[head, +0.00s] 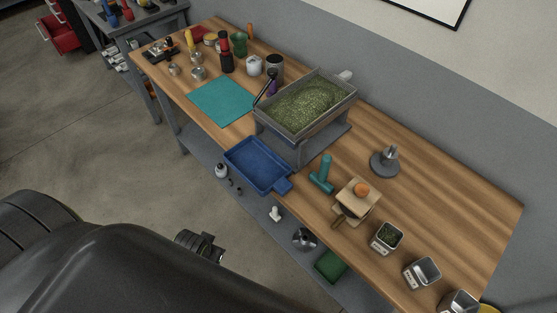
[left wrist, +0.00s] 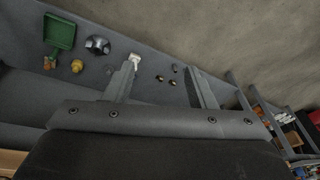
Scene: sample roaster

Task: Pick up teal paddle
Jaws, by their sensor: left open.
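The teal paddle (head: 321,174) is T-shaped. It lies on the wooden bench in the head view, between the grey stand under the bean tray and a small wooden box (head: 357,202) with an orange knob. My left gripper (head: 208,246) is low over the floor in front of the bench, well apart from the paddle. In the left wrist view its two fingers (left wrist: 163,82) are spread with nothing between them. The paddle does not show in the left wrist view. My right gripper is in neither view.
A blue tray (head: 257,168) overhangs the bench's front edge left of the paddle. A metal tray of green beans (head: 309,104) stands behind. A grey tamper-like object (head: 386,161) and several small tins are to the right. The lower shelf holds a green dustpan (left wrist: 60,33).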

